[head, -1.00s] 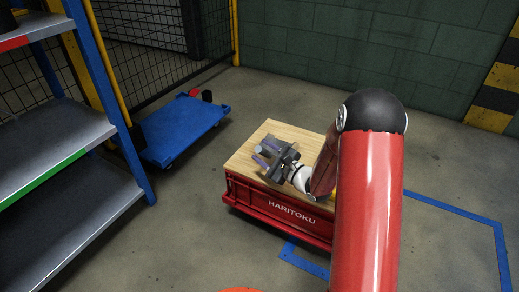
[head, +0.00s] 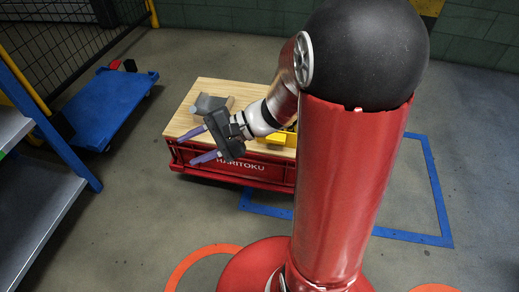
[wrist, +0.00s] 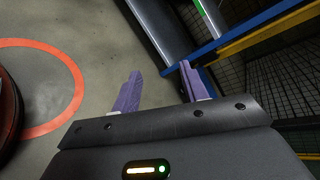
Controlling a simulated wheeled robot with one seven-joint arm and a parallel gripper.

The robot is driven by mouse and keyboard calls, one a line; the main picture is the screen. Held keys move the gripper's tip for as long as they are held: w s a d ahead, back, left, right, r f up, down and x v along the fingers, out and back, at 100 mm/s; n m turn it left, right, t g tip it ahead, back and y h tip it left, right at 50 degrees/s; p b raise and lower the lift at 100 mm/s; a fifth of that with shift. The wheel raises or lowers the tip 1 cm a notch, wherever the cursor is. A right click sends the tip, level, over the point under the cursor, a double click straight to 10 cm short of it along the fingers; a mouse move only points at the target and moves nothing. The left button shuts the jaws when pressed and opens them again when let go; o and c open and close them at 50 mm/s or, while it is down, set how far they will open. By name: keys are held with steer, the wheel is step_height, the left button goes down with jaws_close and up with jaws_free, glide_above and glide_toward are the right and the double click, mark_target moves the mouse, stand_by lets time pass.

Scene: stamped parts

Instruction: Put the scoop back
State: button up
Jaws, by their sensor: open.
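My gripper (head: 186,150) is open, its two purple fingers apart and pointing left. It hangs over the front left part of the wooden top (head: 212,88) of a red crate-like cart marked HARITOKU. In the wrist view the space between the fingertips (wrist: 160,75) is empty, with floor and a shelf beyond. A yellow object (head: 283,138) lies on the wooden top, partly hidden behind my arm. I cannot tell whether it is the scoop.
A blue trolley (head: 108,105) with a small red and black item (head: 123,65) stands at the left. A metal shelf rack (head: 45,215) with blue posts is at the far left. Blue tape (head: 412,236) and an orange ring (head: 190,262) mark the floor. Floor between rack and cart is clear.

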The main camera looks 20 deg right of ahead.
steer(key=s+r+n+g+h, duration=0.1)
steer(key=s+n+g+h, duration=0.1)
steer(key=s+n+h, duration=0.35)
steer(key=s+d+r+n+t+h, duration=0.3)
steer(key=s+d+h, duration=0.4)
steer(key=d, duration=0.4)
step_height(320, 180, up, 3)
steer(key=shift+s+f+t+h, duration=0.15)
steer(key=shift+s+t+h, duration=0.25)
steer(key=shift+t, duration=0.5)
